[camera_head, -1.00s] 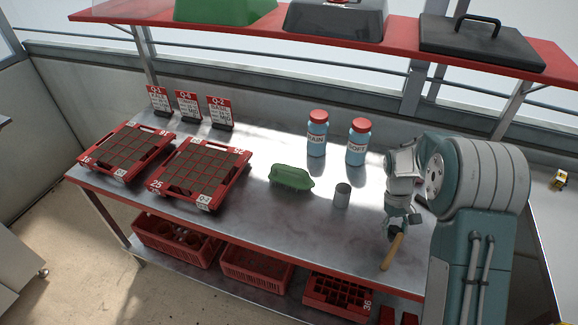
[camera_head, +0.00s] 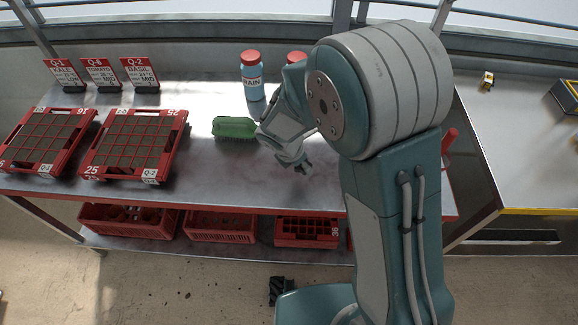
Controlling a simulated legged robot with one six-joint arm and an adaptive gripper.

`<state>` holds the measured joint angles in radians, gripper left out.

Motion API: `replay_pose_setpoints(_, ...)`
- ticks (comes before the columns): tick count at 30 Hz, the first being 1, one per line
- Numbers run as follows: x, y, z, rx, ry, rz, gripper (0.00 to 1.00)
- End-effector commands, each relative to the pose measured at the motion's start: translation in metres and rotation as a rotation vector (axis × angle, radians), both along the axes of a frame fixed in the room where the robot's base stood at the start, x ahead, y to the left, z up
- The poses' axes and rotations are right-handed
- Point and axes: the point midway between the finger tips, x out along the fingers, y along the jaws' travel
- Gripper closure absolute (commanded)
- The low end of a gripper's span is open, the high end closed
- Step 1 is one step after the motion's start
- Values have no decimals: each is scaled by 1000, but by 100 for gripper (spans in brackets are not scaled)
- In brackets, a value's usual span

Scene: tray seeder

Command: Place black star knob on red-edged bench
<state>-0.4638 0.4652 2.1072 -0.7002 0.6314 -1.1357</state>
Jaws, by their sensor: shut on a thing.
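The red-edged bench (camera_head: 225,186) is a grey metal table across the left and middle, with a red front edge. My gripper (camera_head: 304,168) is over its front part, right of the green brush, pointing down and right. It is shut on a small dark thing at its fingertips, which I take to be the black star knob. Its star shape is too small and too hidden by the fingers to make out. I cannot tell whether it touches the bench top. My arm hides the bench's right part.
A green brush (camera_head: 234,127), a blue bottle (camera_head: 252,78) and another red-capped bottle (camera_head: 297,57) stand near my gripper. Two red seed trays (camera_head: 135,146) (camera_head: 42,143) and sign cards (camera_head: 140,74) are at left. Bare bench lies in front of the brush. A yellow-edged bench (camera_head: 520,150) is at right.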

Motion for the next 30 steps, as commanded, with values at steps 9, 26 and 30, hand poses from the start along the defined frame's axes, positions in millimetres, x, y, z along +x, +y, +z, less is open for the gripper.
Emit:
replay_pose_setpoints(9,-1,-4,-44,3,3,-4,80)
replay_pose_setpoints(26,0,-3,-73,3,0,-5,25)
replay_pose_setpoints(30,0,-3,-72,3,-1,-4,0)
